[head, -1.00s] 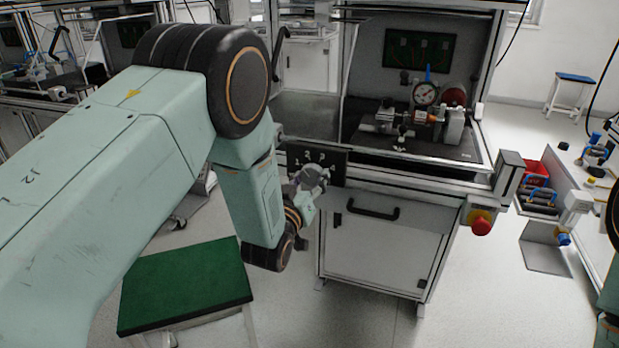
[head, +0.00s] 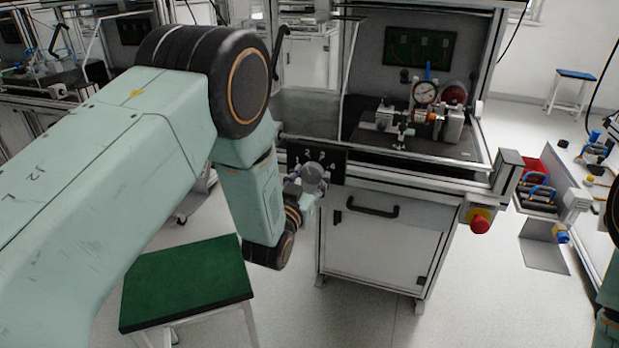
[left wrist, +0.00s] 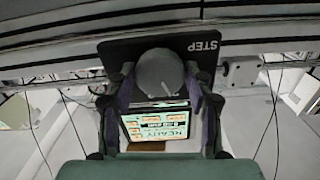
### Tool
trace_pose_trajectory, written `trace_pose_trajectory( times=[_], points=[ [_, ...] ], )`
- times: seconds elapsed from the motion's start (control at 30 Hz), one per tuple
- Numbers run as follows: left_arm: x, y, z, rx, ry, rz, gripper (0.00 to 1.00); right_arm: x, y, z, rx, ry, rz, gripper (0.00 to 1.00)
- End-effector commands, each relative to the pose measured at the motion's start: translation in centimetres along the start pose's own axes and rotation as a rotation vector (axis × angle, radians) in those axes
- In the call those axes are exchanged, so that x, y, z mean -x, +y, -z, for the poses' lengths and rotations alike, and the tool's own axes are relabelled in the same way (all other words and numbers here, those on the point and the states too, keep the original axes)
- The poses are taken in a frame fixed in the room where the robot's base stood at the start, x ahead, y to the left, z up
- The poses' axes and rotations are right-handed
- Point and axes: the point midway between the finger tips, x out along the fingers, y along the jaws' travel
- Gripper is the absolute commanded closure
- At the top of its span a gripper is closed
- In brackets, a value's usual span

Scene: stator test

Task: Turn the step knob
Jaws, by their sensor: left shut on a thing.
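The step knob (head: 316,171) is a round grey knob on a black panel (head: 334,160) at the front left of the test bench. White numbers run above it. The knob's pointer mark cannot be made out. My right gripper is out of view.
A lit screen reading READY (left wrist: 158,123) shows between the fingers in the left wrist view. A red emergency button (head: 480,224) is on the bench's right. A drawer handle (head: 373,209) is below the panel. A green-topped stool (head: 187,283) stands at lower left.

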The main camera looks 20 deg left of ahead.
Motion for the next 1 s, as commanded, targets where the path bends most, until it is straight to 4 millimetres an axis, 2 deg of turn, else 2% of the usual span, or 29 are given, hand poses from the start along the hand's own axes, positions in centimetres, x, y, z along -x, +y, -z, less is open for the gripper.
trace_pose_trajectory(
  times=[0.17, 0.2, 0.43, 0.77, 0.87, 1.0],
  points=[
    [0.0, 0.0, 0.0, 0.001, -0.001, 0.0, 0.8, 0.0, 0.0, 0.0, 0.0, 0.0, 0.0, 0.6],
    [0.0, 0.0, 0.0, 0.001, -0.001, 0.0, 0.45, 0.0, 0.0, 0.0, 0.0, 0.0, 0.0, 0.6],
    [0.0, 0.0, 0.0, 0.001, -0.001, 0.0, 0.26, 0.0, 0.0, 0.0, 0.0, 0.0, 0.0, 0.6],
    [0.1, 0.0, 0.0, 0.001, -0.001, 0.0, 0.25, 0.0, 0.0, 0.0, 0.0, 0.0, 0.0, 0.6],
    [0.8, 0.0, 0.0, 0.001, -0.001, 0.0, 0.25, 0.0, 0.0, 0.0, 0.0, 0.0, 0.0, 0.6],
    [2.8, 0.0, 0.0, 0.0, -0.003, -0.001, 0.25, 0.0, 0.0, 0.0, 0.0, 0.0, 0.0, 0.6]
  ],
)
